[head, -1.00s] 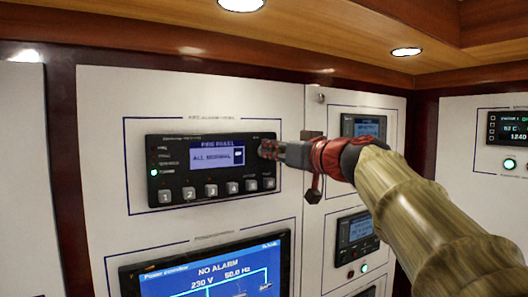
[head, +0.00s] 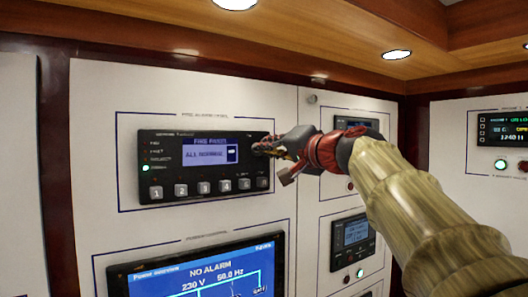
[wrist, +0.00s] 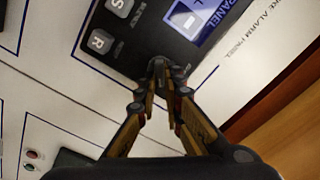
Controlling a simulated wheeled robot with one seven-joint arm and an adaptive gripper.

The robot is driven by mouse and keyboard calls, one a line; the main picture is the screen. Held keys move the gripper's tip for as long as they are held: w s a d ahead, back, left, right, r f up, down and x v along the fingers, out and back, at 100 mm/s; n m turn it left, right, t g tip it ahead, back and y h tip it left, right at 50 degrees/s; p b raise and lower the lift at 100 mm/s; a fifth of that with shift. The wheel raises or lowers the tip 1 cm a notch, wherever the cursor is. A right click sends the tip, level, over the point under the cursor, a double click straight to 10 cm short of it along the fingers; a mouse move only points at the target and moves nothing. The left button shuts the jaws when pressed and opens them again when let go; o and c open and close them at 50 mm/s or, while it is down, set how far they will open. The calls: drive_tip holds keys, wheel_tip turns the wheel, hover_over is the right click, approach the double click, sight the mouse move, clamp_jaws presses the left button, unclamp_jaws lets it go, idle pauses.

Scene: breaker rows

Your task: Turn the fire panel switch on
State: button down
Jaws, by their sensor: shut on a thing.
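The fire panel (head: 205,190) is a black unit on the white wall, with a lit screen (head: 207,153) reading "ALL NORMAL" and a row of numbered buttons below it. It also shows in the wrist view (wrist: 133,43), tilted. My gripper (head: 262,147) is at the right end of the panel, right of the screen. In the wrist view its fingertips (wrist: 158,70) come together at the panel's edge, closed on the fire panel switch. The switch is almost wholly hidden by the fingertips, so its setting cannot be seen.
A power monitor (head: 200,272) reading "NO ALARM" is below the fire panel. Smaller dark panels (head: 352,232) are on the right-hand door, behind my arm. A wooden overhang (head: 300,50) with lamps runs above.

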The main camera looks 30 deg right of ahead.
drive_tip(key=shift+d+f+m+p, duration=0.1)
drive_tip(key=shift+f+m+p, duration=0.1)
drive_tip(key=shift+m, duration=1.6)
drive_tip(key=shift+f+m+p, duration=0.1)
drive_tip(key=shift+m+p, duration=0.05)
drive_tip(key=shift+m, duration=1.65)
drive_tip(key=c, duration=1.9)
unclamp_jaws()
drive_tip(key=s, duration=0.7)
drive_tip(key=shift+s+d, duration=0.15)
drive_tip(key=shift+s, duration=0.15)
